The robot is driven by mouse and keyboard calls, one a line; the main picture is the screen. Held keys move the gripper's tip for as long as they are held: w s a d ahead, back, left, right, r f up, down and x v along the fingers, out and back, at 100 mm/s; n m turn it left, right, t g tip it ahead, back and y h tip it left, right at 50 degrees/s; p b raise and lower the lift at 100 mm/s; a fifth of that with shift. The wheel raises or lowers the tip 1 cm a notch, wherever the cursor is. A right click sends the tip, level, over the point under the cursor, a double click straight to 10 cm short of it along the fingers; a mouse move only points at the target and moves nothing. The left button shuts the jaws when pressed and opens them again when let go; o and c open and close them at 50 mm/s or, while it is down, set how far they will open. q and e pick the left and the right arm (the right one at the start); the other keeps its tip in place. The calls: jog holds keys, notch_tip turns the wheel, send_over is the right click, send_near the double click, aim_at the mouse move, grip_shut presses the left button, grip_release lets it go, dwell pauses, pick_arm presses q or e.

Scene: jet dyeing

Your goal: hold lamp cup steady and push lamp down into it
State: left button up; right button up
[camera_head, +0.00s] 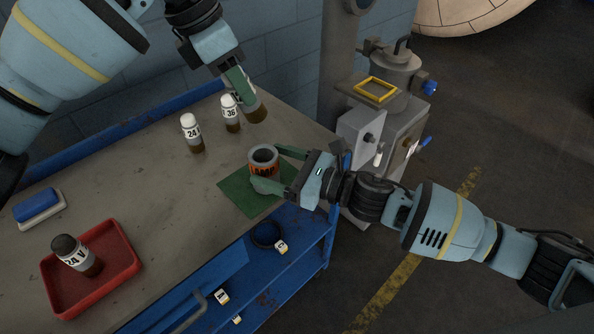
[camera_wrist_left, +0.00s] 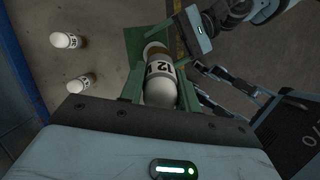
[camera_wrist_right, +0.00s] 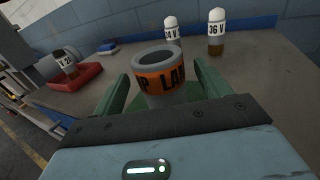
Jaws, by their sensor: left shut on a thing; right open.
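The lamp cup (camera_head: 263,158), grey with an orange label reading LAMP, stands upright on a green mat (camera_head: 232,188) on the bench. My right gripper (camera_head: 276,168) is open, its green fingers either side of the cup. The right wrist view shows the cup (camera_wrist_right: 162,75) between the fingers, with no clear contact. My left gripper (camera_head: 243,88) is shut on a lamp with a brown end (camera_head: 256,110), held tilted above and behind the cup. In the left wrist view this lamp (camera_wrist_left: 160,68) has a white body marked 12.
Lamps marked 24 (camera_head: 192,134) and 36 (camera_head: 230,114) stand behind the cup. A red tray (camera_head: 112,237) holds another lamp (camera_head: 76,256) at front left. A blue-and-white block (camera_head: 38,207) lies at the left. The bench's middle is clear. A grey machine (camera_head: 385,125) stands beyond the right edge.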

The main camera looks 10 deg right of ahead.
aim_at(255, 159)
jog(key=shift+x, duration=2.3)
jog(key=shift+s, duration=0.1)
jog(key=shift+c, duration=0.5)
jog(key=c, duration=1)
pick_arm(q)
jog(key=shift+w+d+f+m+g+y, duration=0.15)
jog(key=shift+d+f+m+g+y, duration=0.25)
jog(key=shift+d+f+m+y, duration=0.6)
jog(key=shift+d+f+y, duration=0.15)
jog(key=shift+d+y, duration=0.1)
jog(key=shift+y, duration=0.15)
jog(key=shift+w+f+m+y, duration=0.2)
jog(key=shift+m+y, duration=0.3)
jog(key=shift+m, duration=0.1)
